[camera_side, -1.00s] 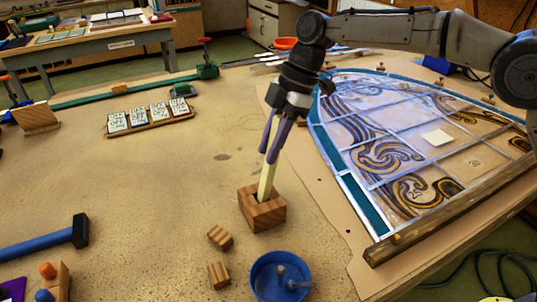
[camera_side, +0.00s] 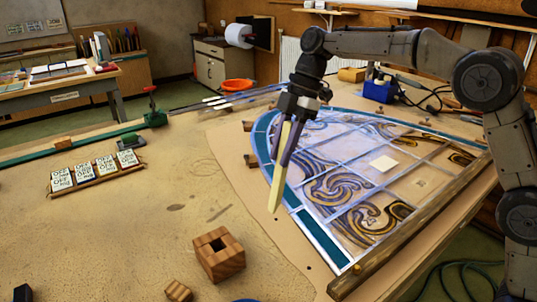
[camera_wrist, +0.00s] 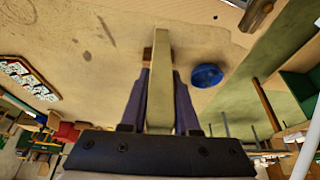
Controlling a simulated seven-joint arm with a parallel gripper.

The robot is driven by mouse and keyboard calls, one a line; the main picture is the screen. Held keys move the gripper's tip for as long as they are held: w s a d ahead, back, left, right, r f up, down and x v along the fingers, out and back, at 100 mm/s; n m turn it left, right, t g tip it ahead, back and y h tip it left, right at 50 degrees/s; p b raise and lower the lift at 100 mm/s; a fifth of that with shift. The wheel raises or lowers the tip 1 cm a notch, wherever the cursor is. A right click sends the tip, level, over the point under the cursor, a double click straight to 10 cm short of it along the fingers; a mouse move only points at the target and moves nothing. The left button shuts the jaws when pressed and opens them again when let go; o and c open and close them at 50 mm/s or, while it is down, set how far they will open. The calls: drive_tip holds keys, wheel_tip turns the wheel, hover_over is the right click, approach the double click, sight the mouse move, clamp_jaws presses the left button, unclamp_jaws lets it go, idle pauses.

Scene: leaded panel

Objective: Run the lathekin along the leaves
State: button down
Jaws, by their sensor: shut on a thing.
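My gripper (camera_side: 288,140) is shut on the lathekin (camera_side: 277,185), a pale flat stick with a tapered end, pointing down. In the side view the lathekin's tip appears just outside the panel's left edge; whether it touches anything is unclear. The lathekin also stands between the two dark fingers in the wrist view (camera_wrist: 159,70). The leaded panel (camera_side: 395,150) lies right of the gripper, a curved shape with grey lead strips, swirling brown and amber glass and a teal border. The lead leaves are too small to make out.
A wooden block with a square hole (camera_side: 219,258) stands front centre, empty. A wooden batten (camera_side: 410,231) runs along the panel's near right edge. Lettered cards (camera_side: 83,174) stand on a rack at left. A blue bowl shows in the wrist view (camera_wrist: 206,75).

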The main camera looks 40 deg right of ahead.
drive_tip(key=shift+d+r, duration=0.1)
idle(0.3)
drive_tip(key=shift+r, duration=0.45)
